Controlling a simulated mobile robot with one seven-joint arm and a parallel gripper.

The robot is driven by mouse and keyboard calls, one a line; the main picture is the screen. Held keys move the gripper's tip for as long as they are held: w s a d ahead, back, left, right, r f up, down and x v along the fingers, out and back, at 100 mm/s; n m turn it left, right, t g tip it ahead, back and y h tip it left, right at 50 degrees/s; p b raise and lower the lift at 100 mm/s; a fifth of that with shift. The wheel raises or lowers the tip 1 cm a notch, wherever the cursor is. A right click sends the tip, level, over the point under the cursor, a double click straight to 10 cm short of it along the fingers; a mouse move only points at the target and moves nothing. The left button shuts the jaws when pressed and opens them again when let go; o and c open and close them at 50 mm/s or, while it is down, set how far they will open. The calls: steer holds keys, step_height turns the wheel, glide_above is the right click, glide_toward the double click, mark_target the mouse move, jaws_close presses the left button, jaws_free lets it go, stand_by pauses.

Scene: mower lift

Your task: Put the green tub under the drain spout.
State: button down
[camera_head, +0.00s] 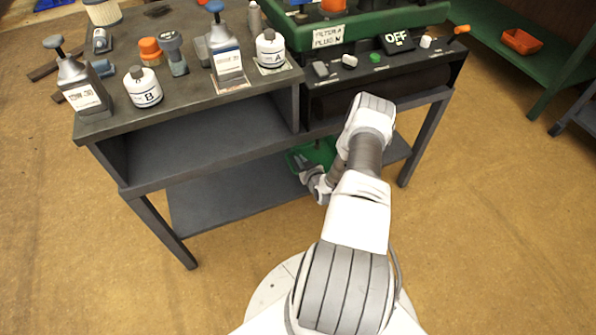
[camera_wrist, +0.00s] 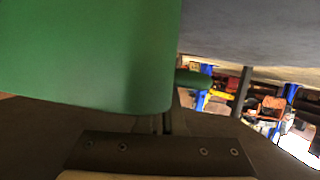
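The green tub (camera_head: 312,152) is under the bench, above its lower shelf, partly hidden by my arm. In the wrist view the tub (camera_wrist: 90,50) fills the upper left, very close to the camera. A small green part (camera_wrist: 194,78) sticks out past its right edge. My gripper (camera_head: 318,182) is at the tub's near side. In the wrist view its fingers (camera_wrist: 166,124) stand close together and run up behind the tub; they look shut on it, though the tips are hidden. The drain spout cannot be made out in either view.
The grey bench's lower shelf (camera_head: 225,192) is clear left of the tub. Bottles, including bottle B (camera_head: 144,88) and bottle A (camera_head: 270,50), stand on the bench top. Bench legs flank the shelf.

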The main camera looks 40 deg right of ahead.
steer(key=f, duration=0.1)
steer(key=f+b, duration=0.1)
steer(key=f, duration=0.1)
steer(key=w+f+b, duration=0.1)
steer(key=f, duration=0.1)
steer(key=shift+a, duration=0.4)
steer(key=shift+r, duration=0.15)
steer(key=c, duration=1)
jaws_free()
steer(key=shift+c, duration=0.2)
steer(key=p+v, duration=0.4)
steer(key=v, duration=0.8)
